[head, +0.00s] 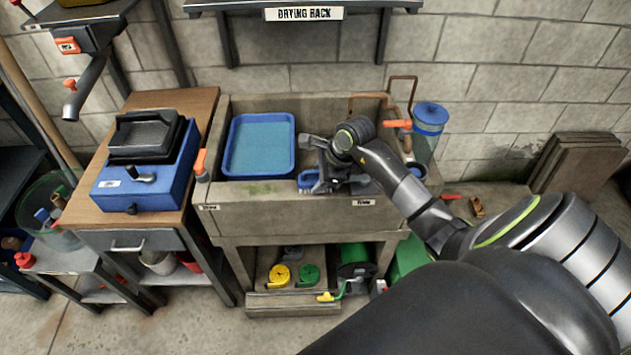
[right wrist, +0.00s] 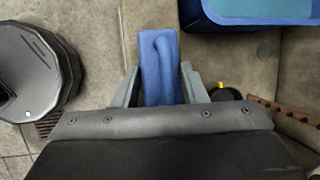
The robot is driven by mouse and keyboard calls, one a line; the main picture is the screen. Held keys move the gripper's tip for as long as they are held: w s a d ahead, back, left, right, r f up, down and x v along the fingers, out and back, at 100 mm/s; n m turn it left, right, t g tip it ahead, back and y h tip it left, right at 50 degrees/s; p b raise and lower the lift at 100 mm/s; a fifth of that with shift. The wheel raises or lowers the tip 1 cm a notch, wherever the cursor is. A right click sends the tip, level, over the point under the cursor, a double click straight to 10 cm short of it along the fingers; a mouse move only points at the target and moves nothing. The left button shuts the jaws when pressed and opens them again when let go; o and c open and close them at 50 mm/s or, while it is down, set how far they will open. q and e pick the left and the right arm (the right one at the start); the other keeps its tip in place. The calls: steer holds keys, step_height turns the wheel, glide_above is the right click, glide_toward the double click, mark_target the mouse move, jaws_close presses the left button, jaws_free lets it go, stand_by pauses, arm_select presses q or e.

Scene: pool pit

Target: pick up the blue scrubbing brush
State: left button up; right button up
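The blue scrubbing brush (head: 307,180) is at the front of the concrete sink (head: 260,215), just right of the blue tray, partly hidden by my right gripper. In the right wrist view the brush (right wrist: 154,58) has a flat blue body with a raised looped handle. My right gripper (head: 325,182) is down at the brush. In the right wrist view its two grey fingers (right wrist: 160,80) stand on either side of the brush, with what look like narrow gaps. My left gripper is not in view.
A blue tray (head: 287,150) stands close left of the brush, filling the sink's left part. A blue-lidded container (head: 430,117) and an orange-handled tap (head: 397,124) are at the sink's right. A wooden bench (head: 203,104) with a blue box (head: 165,185) is at left.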

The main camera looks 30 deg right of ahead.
steer(key=c, duration=0.3)
steer(key=shift+r, duration=0.1)
